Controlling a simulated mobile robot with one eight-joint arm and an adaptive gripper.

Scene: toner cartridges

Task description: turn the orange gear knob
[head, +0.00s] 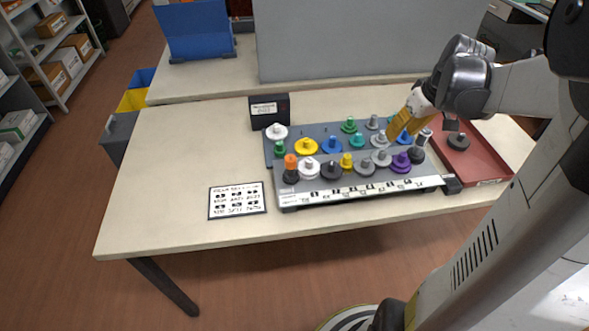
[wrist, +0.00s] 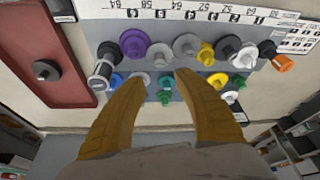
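The orange gear knob (head: 290,162) stands upright at the left end of the front row on the grey gear board (head: 320,127), with a black part below its orange top. My gripper (head: 398,128) is over the right part of the board, well away from the orange knob. In the wrist view my gripper (wrist: 160,76) has its two yellow fingers spread, with nothing held between them; gears show beyond and between the fingertips.
Several coloured gears stand in rows on the board, including a yellow gear (head: 306,147) and a purple gear (head: 401,163). A red tray (head: 478,158) with a dark round part lies at right. A black display box (head: 269,110) and a printed card (head: 237,200) are at left. The table's left side is clear.

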